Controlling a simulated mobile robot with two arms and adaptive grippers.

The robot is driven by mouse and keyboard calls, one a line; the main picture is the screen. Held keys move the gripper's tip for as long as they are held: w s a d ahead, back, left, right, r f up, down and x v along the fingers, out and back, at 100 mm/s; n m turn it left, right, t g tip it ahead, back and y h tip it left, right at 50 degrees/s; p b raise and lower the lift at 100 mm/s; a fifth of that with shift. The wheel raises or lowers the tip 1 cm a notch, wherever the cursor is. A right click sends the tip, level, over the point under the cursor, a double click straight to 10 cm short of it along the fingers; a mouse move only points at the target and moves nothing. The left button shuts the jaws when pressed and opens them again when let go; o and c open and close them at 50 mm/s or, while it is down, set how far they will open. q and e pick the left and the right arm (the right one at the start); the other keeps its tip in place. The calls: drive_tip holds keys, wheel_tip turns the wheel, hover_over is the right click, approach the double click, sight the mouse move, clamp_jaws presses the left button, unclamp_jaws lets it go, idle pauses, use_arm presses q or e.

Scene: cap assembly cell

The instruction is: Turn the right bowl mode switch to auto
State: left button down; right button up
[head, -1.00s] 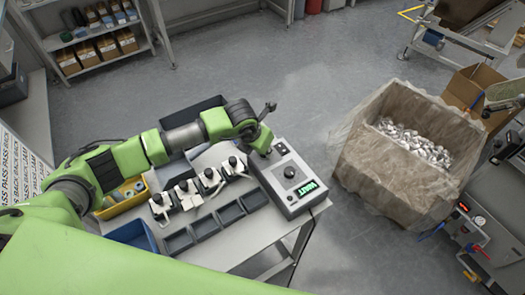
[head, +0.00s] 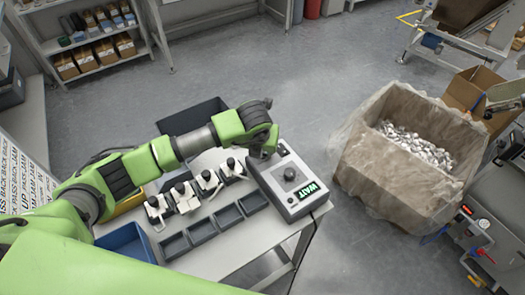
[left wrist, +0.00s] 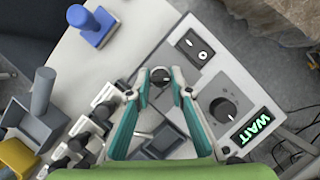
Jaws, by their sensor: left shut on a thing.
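The grey control box (head: 268,186) stands at the right end of the white table. It has a large black dial (head: 290,174) and a lit display (head: 309,189) reading WAIT. The dial (left wrist: 223,109) and display (left wrist: 250,130) also show in the left wrist view. My left gripper (left wrist: 161,77) is at the box's far-left corner, its teal fingers shut on a small round black switch knob (left wrist: 160,74) with a light mark. In the head view my left gripper (head: 262,153) hides this knob. No label is readable, so its mode setting cannot be told. My right gripper is not seen.
A second black switch (left wrist: 200,55) sits beside the held knob. Toggle clamps with black knobs (head: 207,175) and several dark trays (head: 228,214) fill the table left of the box. A large bin of silvery parts (head: 385,170) stands to the right, across open floor.

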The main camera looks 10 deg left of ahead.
use_arm(q)
drive_tip(key=c, duration=1.8)
unclamp_jaws()
drive_tip(key=v, duration=1.2)
